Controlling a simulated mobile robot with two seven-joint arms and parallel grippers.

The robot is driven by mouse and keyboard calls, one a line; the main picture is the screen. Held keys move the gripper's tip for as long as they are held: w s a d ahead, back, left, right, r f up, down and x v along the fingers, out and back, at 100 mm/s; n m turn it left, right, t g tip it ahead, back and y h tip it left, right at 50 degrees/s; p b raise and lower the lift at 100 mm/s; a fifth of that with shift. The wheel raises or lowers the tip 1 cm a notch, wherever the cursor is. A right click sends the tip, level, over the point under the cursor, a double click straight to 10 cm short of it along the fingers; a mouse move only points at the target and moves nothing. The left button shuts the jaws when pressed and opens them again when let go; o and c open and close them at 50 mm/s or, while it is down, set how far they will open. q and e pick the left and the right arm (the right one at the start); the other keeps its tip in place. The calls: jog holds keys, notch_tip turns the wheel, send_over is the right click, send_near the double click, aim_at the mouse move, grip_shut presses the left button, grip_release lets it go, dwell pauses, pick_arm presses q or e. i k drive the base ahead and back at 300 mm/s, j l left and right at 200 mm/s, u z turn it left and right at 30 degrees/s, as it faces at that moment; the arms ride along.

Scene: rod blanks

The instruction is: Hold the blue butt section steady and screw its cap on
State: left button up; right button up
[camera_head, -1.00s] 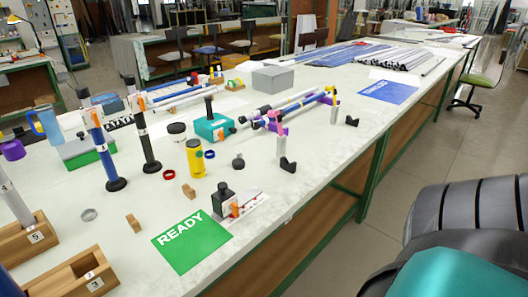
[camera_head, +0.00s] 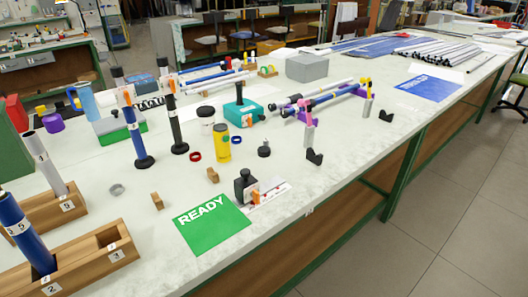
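A blue tube (camera_head: 22,232) marked with white digits stands slightly tilted in the front wooden block (camera_head: 92,262) at the lower left. Another blue rod (camera_head: 134,128) with a black top stands upright on a round black foot. I cannot tell for certain which is the butt section. A small black cap-like piece (camera_head: 264,151) lies on the bench right of the yellow bottle (camera_head: 222,144); whether it is the cap is unclear. Neither of my grippers is in view, and nothing touches these pieces.
A grey tube (camera_head: 53,166) stands in a second wooden block (camera_head: 70,207). A green READY mat (camera_head: 212,222) lies at the front edge, with a black-handled tool (camera_head: 246,187) beside it. A black rod (camera_head: 175,122) stands behind.

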aim_at(12, 219)
jog(key=u, duration=1.6)
jog(key=l+u, duration=0.1)
jog(key=l, duration=0.3)
jog(key=k+l+u, duration=0.1)
jog(key=l, duration=0.3)
jog(key=k+l+u, duration=0.1)
jog(key=l, duration=0.25)
jog(key=k+l+u, duration=0.1)
jog(key=l, duration=0.3)
jog(key=k+l+u, duration=0.1)
jog(key=l, duration=0.25)
jog(key=k+l+u, duration=0.1)
jog(key=l, duration=0.25)
jog(key=k+l+u, duration=0.1)
jog(key=k+l, duration=0.15)
jog(key=l, duration=0.1)
